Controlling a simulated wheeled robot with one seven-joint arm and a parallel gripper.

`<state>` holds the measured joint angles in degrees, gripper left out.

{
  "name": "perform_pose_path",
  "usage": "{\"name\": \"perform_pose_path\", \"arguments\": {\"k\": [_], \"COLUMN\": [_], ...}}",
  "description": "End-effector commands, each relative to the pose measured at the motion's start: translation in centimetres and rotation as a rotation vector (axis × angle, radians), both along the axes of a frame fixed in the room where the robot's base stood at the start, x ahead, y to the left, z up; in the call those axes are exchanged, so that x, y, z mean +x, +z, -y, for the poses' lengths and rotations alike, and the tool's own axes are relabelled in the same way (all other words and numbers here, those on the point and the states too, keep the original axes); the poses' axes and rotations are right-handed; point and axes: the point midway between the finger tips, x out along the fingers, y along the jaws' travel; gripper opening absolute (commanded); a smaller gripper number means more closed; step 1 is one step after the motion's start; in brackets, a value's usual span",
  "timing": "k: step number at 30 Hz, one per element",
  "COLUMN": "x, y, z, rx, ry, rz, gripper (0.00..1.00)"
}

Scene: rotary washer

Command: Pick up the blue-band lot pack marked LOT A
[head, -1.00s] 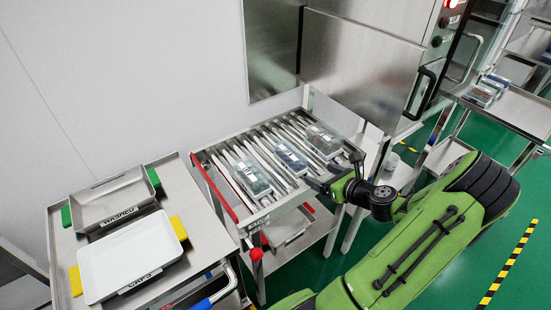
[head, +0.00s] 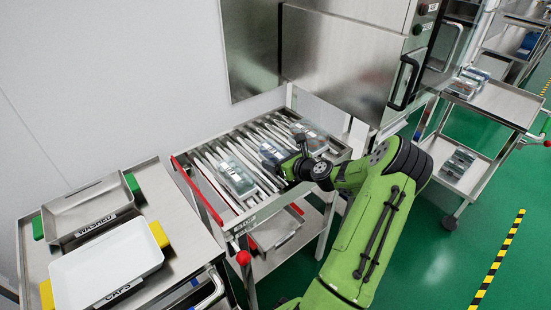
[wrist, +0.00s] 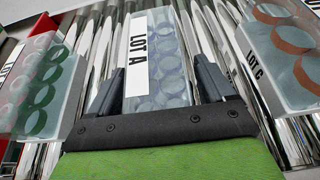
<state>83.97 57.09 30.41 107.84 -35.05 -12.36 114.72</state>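The LOT A pack (wrist: 158,60) is a clear pack with blue-grey rings and a white label. It lies flat on the roller rack between my gripper's two dark fingers in the wrist view. My gripper (wrist: 160,66) is open, with a finger on each side of the pack and small gaps showing. In the head view the pack (head: 270,152) is the middle one of three, partly hidden by my gripper (head: 284,165).
A green-ringed pack (wrist: 40,90) lies to the left and the LOT C pack (wrist: 285,50), with orange-brown rings, to the right. They rest on the roller cart (head: 243,222). A WASHED tray (head: 85,205) and white CAPS tray (head: 105,275) stand at left.

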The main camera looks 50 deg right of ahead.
Motion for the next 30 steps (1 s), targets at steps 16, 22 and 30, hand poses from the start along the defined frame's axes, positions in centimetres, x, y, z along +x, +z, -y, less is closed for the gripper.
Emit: {"name": "perform_pose_path", "arguments": {"k": [16,22,30], "x": [0.0,0.0,-0.1], "y": [0.1,3.0,9.3], "z": [0.0,0.0,0.0], "rx": [-0.001,-0.004,-0.004], "ry": [0.0,0.001,0.001], "rz": [0.001,0.002,0.002], "gripper": [0.22,0.22,0.22]}}
